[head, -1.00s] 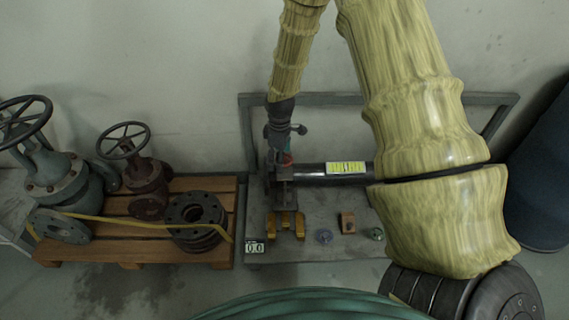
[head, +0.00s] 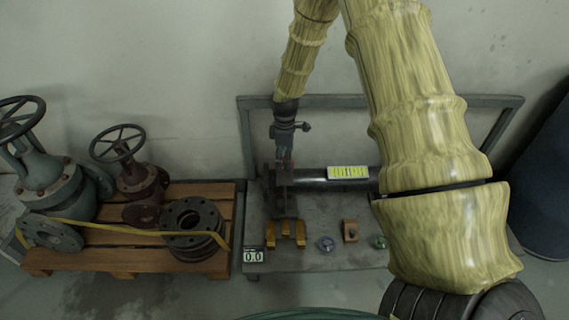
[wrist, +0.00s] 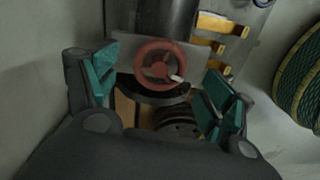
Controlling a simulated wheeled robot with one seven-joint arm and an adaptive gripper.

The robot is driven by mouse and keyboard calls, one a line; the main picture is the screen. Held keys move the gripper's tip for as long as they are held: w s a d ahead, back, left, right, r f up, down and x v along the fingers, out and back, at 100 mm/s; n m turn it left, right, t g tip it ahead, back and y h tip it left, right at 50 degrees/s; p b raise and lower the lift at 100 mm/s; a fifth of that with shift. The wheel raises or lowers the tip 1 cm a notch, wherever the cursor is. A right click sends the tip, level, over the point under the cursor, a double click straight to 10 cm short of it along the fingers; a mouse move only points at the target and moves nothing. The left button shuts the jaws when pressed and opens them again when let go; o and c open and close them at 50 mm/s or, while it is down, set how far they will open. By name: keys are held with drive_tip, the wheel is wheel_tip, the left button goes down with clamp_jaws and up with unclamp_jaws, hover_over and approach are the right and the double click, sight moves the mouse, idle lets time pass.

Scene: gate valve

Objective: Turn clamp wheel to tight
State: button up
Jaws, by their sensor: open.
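The red clamp wheel (wrist: 160,62) has a round rim, spokes and a pale handle knob on its lower right. In the wrist view it lies between the two teal-padded fingers of my gripper (wrist: 162,65), which are open with a gap on each side. In the head view my gripper (head: 284,150) points down over the dark clamp (head: 284,177) at the left end of the black pipe (head: 345,184). The wheel is mostly hidden there, and I cannot tell its exact distance from the fingertips. A small display (head: 253,255) at the bench's front corner seems to read 0.0.
The grey bench (head: 320,257) has a raised back frame. Yellow blocks (head: 287,232) and several small parts stand at its front. To the left, a wooden pallet (head: 130,262) bears valves and stacked flanges. A dark blue drum (head: 545,180) stands at the right.

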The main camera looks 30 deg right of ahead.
drive_tip(key=shift+f, duration=0.95)
drive_tip(key=c, duration=1)
drive_tip(key=shift+c, duration=0.2)
